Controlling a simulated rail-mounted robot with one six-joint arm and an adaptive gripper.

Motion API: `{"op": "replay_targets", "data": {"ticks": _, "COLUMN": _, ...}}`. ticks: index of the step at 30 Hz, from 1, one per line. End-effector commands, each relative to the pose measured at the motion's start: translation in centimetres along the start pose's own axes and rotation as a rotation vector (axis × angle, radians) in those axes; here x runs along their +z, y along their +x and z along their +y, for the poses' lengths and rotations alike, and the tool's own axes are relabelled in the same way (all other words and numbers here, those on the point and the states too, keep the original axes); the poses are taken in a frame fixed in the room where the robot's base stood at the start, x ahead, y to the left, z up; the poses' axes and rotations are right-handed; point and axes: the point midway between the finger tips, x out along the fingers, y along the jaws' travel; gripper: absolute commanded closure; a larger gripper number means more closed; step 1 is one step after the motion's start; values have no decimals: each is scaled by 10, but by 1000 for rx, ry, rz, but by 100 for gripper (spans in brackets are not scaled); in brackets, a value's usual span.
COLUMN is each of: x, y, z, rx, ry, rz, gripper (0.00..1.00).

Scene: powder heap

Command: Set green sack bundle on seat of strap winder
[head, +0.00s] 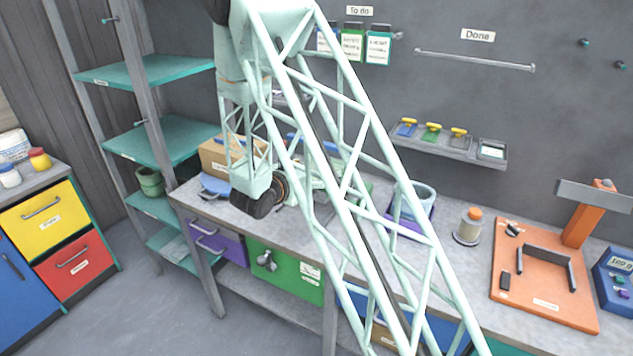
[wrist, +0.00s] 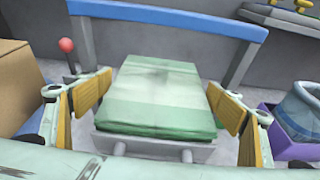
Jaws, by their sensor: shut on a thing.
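The green sack bundle (wrist: 158,98), a flat folded stack with a pale band across it, fills the middle of the wrist view. My gripper (wrist: 158,84) has its yellow-padded fingers on its left and right sides and is shut on it. The strap winder shows a blue frame (wrist: 165,20) behind the bundle. A grey seat-like plate (wrist: 155,149) shows under the bundle's near edge; whether the bundle rests on it or is just above, I cannot tell. In the head view, my arm's lattice mostly hides the gripper and bundle, with part of the blue frame (head: 300,139) visible.
A cardboard box (head: 220,157) stands left of the winder. A red-knobbed lever (wrist: 66,46) is beside the left finger. A grey-blue pot (head: 419,199) on a purple base (wrist: 276,134) stands close on the right. An orange scale-like stand (head: 545,300) is farther right.

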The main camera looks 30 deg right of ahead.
Motion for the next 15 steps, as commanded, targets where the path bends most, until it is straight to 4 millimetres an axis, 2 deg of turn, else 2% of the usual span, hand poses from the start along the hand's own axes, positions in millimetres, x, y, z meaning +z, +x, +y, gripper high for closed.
{"op": "replay_targets", "data": {"ticks": 15, "x": -6, "y": 2, "z": 0, "rx": 0, "ry": -1, "rz": -1, "gripper": 34}}
